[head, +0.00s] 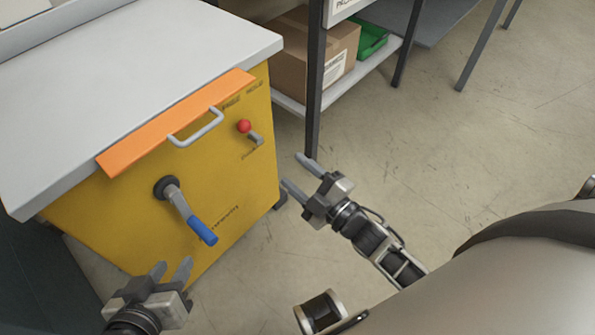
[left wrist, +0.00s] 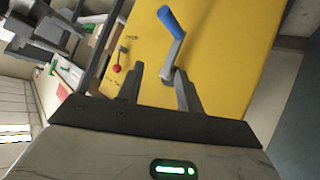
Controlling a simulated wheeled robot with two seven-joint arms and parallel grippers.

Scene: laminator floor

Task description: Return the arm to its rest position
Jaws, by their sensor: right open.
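My left gripper (head: 171,267) is at the bottom left of the head view, just below the blue-handled crank (head: 203,231) on the yellow machine (head: 130,218). Its fingers are apart, with nothing seen held. In the left wrist view my left gripper (left wrist: 160,70) points at the machine's yellow face (left wrist: 220,50), and the crank (left wrist: 173,22) shows beyond the fingertips. I cannot tell whether a finger touches the crank. My right gripper (head: 294,170) is open and empty, over the floor to the right of the machine.
The machine front has an orange flap (head: 170,128) with a grey handle (head: 196,128) and a red-knobbed lever (head: 244,126). A shelf rack (head: 314,90) stands behind, holding a cardboard box (head: 342,50) and a green bin (head: 371,40). The floor (head: 440,140) at right is clear.

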